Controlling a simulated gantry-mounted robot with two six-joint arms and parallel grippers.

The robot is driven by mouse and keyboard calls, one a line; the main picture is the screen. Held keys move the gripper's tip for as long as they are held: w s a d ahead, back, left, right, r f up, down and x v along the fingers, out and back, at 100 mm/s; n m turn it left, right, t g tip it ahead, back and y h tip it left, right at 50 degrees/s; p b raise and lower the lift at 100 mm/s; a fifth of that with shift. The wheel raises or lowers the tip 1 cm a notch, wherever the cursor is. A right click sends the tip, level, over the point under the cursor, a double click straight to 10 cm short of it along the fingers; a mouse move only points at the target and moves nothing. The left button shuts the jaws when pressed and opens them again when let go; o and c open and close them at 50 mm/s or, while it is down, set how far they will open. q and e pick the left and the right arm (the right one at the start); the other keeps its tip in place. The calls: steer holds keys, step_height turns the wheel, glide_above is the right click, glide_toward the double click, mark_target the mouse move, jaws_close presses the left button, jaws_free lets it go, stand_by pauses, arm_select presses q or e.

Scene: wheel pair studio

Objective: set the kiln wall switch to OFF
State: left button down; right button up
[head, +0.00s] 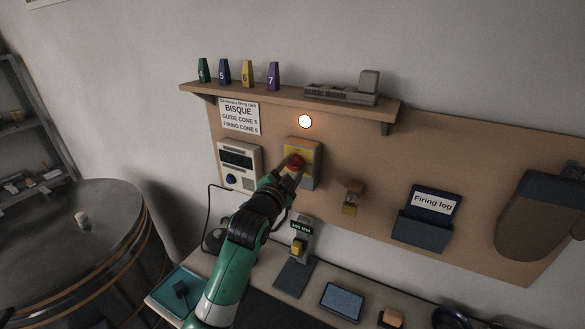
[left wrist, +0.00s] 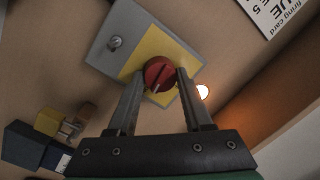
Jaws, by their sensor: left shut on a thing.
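The kiln wall switch is a grey box with a yellow plate (head: 310,155) and a red rotary knob (head: 296,161), mounted on the brown wall board. The left wrist view shows the red knob (left wrist: 158,72) close up, with a pale pointer line. No ON or OFF lettering can be read. My left gripper (head: 291,169) is at the switch, its two fingers on either side of the knob and shut on it. A round lamp (head: 305,121) above the switch glows. My right gripper is not in view.
A controller (head: 239,165) with a dark display sits left of the switch. A shelf (head: 290,100) with several coloured cones runs above. A padlock-like brass thing (head: 351,198) hangs to the right. The bench (head: 263,267) below holds small items.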

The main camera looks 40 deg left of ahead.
arm_select(q)
steer(key=n, duration=0.4)
steer(key=shift+r+p, duration=0.15)
steer(key=shift+p, duration=0.15)
steer(key=n, duration=0.3)
steer(key=shift+n+g+h+p, duration=0.3)
steer(key=shift+h, duration=0.1)
steer(key=n, duration=0.4)
steer(key=shift+a+r+h+p, duration=0.1)
steer(key=shift+a+h+p, duration=0.05)
steer(key=shift+h+p, duration=0.15)
steer(key=shift+s+n+h+p, duration=0.1)
steer(key=shift+n+h+p, duration=0.2)
steer(key=shift+n, duration=1.4)
steer(key=shift+c, duration=1.6)
jaws_free()
